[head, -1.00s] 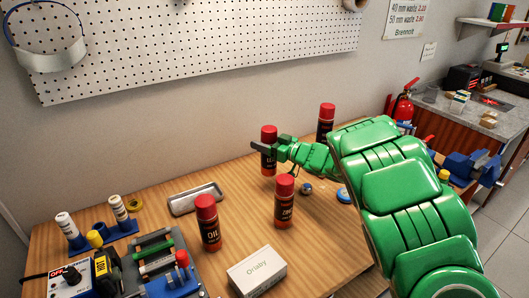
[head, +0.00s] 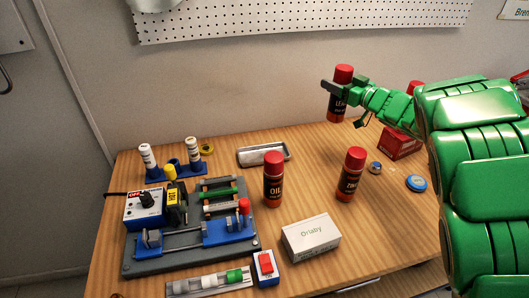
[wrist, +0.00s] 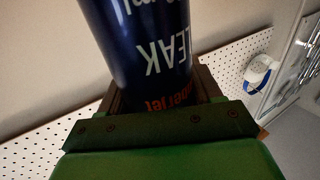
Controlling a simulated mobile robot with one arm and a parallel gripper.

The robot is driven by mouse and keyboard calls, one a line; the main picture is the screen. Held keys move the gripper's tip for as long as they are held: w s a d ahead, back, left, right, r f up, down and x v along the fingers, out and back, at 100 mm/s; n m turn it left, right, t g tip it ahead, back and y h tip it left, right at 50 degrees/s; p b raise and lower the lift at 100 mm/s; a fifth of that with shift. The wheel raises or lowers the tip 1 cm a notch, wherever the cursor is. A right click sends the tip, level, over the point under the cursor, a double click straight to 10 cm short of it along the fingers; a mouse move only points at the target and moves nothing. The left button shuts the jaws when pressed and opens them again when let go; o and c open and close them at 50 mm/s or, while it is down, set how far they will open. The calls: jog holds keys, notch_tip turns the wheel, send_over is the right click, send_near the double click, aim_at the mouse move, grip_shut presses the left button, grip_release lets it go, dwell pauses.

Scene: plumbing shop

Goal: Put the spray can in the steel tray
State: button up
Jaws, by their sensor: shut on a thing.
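My gripper (head: 334,86) is shut on a dark blue spray can with a red cap, the leak spray can (head: 337,108). The can is upright and held above the back of the workbench. In the wrist view the can (wrist: 145,45) fills the middle between the jaws, with "LEAK" lettering upside down. The steel tray (head: 245,158) is a shallow metal tray on the bench near the wall, to the left of and below the held can. No can shows in the tray.
Red-capped OIL (head: 273,185) and ZINC (head: 351,178) cans stand in front of the tray and to its right. A white box (head: 311,238), a red box (head: 400,146) and a blue disc (head: 416,183) lie on the bench. A blue-grey jig (head: 190,240) occupies the left.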

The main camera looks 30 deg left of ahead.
jog(key=s+a+n+g, duration=0.1)
jog(key=s+a, duration=0.7)
jog(key=a, duration=0.3)
jog(key=s+a+n+g, duration=0.1)
jog(key=s+a, duration=0.6)
jog(key=a, duration=0.4)
notch_tip(320, 180, down, 15)
jog(key=shift+d+y, duration=0.15)
jog(key=shift+y, duration=0.15)
jog(key=shift+s+f, duration=0.1)
jog(key=o, duration=1.2)
jog(key=shift+f, duration=0.1)
jog(key=shift+o, duration=0.2)
